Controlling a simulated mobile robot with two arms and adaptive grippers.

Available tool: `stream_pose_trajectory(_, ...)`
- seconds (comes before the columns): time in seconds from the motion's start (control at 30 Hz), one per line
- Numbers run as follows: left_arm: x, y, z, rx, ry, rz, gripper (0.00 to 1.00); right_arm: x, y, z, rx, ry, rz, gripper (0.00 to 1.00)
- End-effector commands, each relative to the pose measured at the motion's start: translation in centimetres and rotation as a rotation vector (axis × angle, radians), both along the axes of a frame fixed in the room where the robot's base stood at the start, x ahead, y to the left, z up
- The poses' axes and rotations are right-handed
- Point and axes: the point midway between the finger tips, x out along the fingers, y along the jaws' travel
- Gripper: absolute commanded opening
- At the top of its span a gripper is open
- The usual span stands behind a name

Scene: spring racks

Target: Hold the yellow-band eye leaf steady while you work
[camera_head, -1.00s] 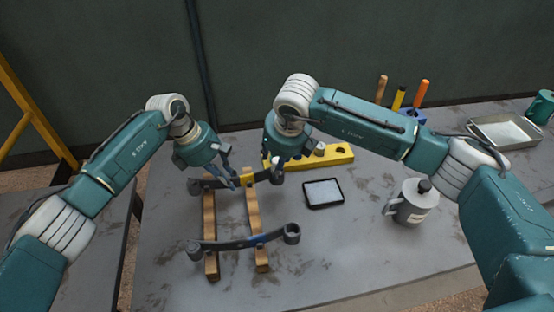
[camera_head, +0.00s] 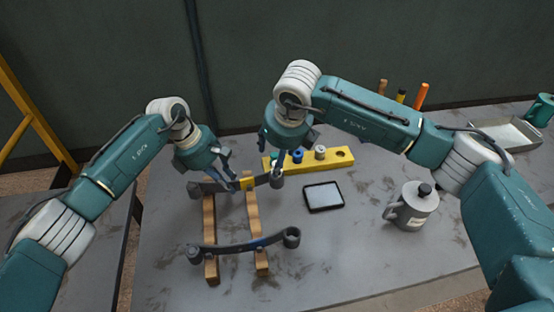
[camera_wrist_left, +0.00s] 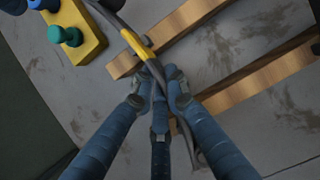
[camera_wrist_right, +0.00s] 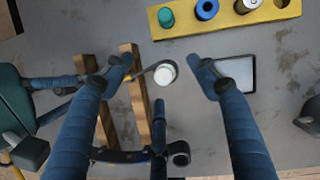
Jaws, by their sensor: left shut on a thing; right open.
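The yellow-band eye leaf (camera_head: 249,184) lies across two wooden rails at the back. My left gripper (camera_head: 235,183) is shut on it beside the yellow band; the left wrist view shows the fingers around the leaf next to the band (camera_wrist_left: 137,45). My right gripper (camera_head: 280,168) is open above the leaf's right eye. In the right wrist view its fingers stand apart on either side of that eye (camera_wrist_right: 165,74), which shows a pale round face. A second leaf with a blue band (camera_head: 225,246) lies across the rails nearer the front.
A yellow block (camera_head: 341,156) behind holds teal, blue and grey round pieces and has an empty hole. A black-framed tray (camera_head: 323,196) and a grey can (camera_head: 412,206) stand to the right. Upright handles and a metal tray (camera_head: 508,134) are at the back right.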

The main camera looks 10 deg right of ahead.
Motion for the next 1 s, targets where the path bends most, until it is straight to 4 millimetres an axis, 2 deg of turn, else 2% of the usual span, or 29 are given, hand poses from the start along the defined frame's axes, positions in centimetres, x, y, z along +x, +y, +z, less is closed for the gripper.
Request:
stream_pose_trajectory(0.03, 0.5, -0.1, 0.6, -0.007, -0.017, 0.0, 0.0, 0.0, 0.0, 0.5, 0.0, -0.001, 0.0, 0.59)
stream_pose_trajectory(0.5, 0.5, -0.1, 0.6, -0.007, -0.017, 0.0, 0.0, 0.0, 0.1, 3.5, 0.001, 0.0, 0.001, 0.59)
stream_pose_trajectory(1.0, 0.5, -0.1, 0.6, -0.007, -0.017, 0.0, 0.0, 0.0, 0.0, 3.8, 0.001, 0.001, 0.0, 0.59)
